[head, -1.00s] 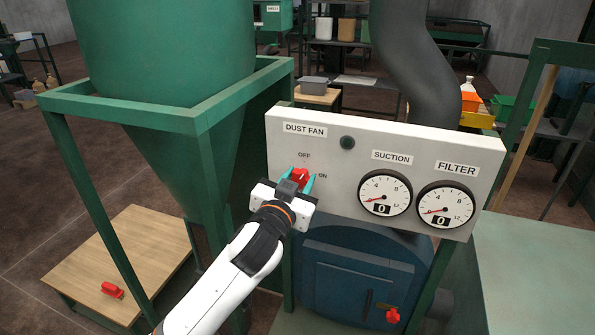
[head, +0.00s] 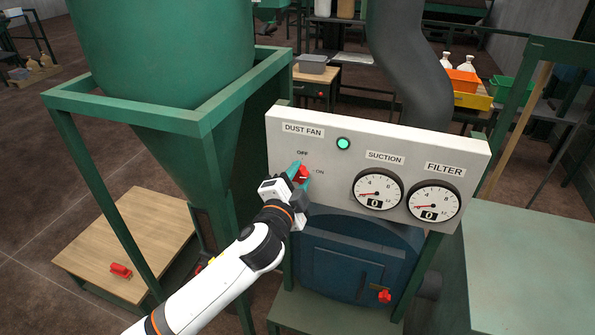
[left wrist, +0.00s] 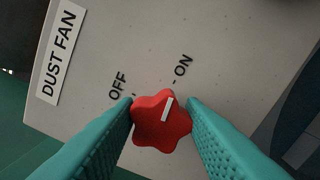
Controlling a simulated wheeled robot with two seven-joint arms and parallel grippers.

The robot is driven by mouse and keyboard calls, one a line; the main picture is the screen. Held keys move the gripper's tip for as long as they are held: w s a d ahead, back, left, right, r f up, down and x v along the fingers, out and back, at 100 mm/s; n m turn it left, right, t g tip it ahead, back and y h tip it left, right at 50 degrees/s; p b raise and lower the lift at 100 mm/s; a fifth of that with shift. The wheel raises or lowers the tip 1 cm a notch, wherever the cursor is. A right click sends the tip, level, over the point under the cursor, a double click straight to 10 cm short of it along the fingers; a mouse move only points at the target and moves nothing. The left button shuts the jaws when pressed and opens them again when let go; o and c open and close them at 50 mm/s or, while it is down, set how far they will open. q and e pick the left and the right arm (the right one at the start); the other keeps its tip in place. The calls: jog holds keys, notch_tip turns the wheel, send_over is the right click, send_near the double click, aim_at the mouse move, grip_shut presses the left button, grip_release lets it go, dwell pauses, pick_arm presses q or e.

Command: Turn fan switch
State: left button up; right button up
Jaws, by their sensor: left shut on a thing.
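The fan switch is a red lobed knob (head: 304,173) on the white panel (head: 272,150) under the DUST FAN label. My left gripper (head: 300,174) is shut on the knob, its teal fingers on either side. In the left wrist view the knob (left wrist: 160,122) sits between the fingers, and its white mark points toward the ON tick. The round indicator lamp (head: 343,144) on the panel glows green. The suction gauge (head: 378,189) and the filter gauge (head: 434,201) both show 0. My right gripper is not in view.
A green hopper frame (head: 110,113) stands left of the panel. A wooden platform (head: 150,235) with a red handle (head: 121,271) is at lower left. A blue rounded housing (head: 350,262) is below the panel, and a pale green tabletop (head: 530,260) lies to the right.

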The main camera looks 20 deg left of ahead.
pick_arm(q)
jog(key=shift+m+p, duration=0.4)
jog(key=shift+m, duration=0.4)
jog(key=o, duration=1)
jog(key=s+b, duration=0.3)
jog(key=s, duration=0.9)
jog(key=shift+a, duration=0.2)
